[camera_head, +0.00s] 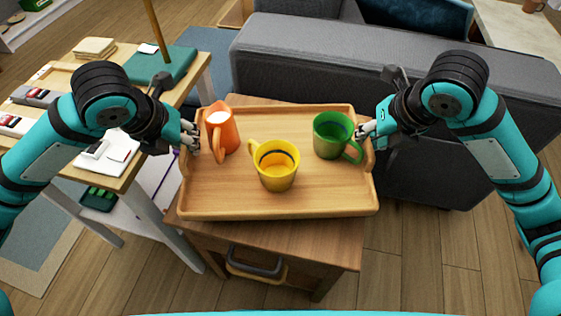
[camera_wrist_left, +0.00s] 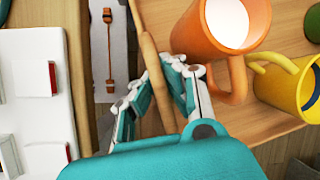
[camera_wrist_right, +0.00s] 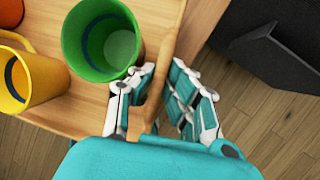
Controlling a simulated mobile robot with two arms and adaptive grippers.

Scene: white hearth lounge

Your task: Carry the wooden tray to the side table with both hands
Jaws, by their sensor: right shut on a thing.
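The wooden tray (camera_head: 224,199) appears to rest level on a small wooden table (camera_head: 312,248). On it stand an orange jug (camera_head: 229,135) with white contents at the left, a yellow mug (camera_head: 277,178) at the front middle, and a green mug (camera_head: 327,137) at the right. My left gripper (camera_head: 190,140) is at the tray's left end; its fingers (camera_wrist_left: 157,84) straddle the rim, but whether they press on it is unclear. My right gripper (camera_head: 371,133) is shut on the tray's right end wall, beside the green mug; its fingers also show in the right wrist view (camera_wrist_right: 158,98).
A grey sofa (camera_head: 340,65) stands just behind and to the right. A wooden desk (camera_head: 132,172) with books, papers and small boxes stands close on the left. Open wooden floor (camera_head: 430,265) lies at the front right. A pale table (camera_head: 515,30) is at the far right.

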